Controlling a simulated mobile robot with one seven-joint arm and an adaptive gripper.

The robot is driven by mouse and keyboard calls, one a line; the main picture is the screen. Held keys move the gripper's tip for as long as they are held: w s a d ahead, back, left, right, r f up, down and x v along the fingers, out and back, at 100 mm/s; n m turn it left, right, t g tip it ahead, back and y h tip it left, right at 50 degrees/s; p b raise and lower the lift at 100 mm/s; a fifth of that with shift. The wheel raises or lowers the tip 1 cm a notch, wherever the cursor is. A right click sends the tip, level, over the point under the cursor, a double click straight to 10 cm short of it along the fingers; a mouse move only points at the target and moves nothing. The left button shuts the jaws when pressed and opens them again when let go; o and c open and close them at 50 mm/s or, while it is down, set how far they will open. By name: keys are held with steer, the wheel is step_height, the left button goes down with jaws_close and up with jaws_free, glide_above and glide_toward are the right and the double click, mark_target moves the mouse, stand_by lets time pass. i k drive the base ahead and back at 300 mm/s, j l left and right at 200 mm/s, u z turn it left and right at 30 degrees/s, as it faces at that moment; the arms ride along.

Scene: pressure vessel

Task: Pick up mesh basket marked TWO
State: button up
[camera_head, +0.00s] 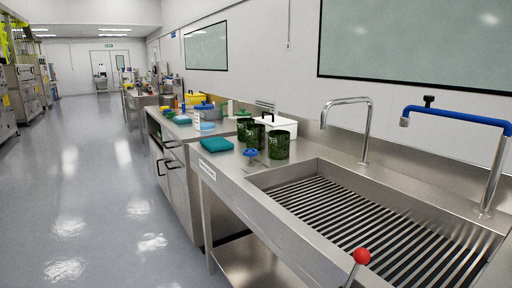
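Dark green cylindrical baskets stand close together on the steel counter, left of the sink. The nearest basket (279,146) is at the right of the group, another basket (256,138) is just left of it, and a third basket (243,127) is partly hidden behind. No marking can be read on any of them, so I cannot tell which is marked TWO. My gripper is not in view.
A steel sink (258,180) with dark slats and two taps takes up the right front. A blue-topped item (250,153), a teal folded cloth (216,145) and a white box (276,124) are near the baskets. A red knob (362,256) rises in front. The left floor is clear.

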mark_target(255, 133)
steer(key=i+j+z, duration=0.1)
steer(key=i+j, duration=0.2)
steer(key=i+j+z, duration=0.15)
steer(key=i+j, duration=0.2)
steer(key=i+j+z, duration=0.1)
steer(key=i+j, duration=0.2)
steer(key=i+j+z, duration=0.15)
steer(key=j, duration=0.35)
steer(key=i+j+z, duration=0.1)
steer(key=i+j, duration=0.3)
steer(key=i+j+z, duration=0.15)
steer(key=j, duration=0.35)
steer(key=i, duration=0.1)
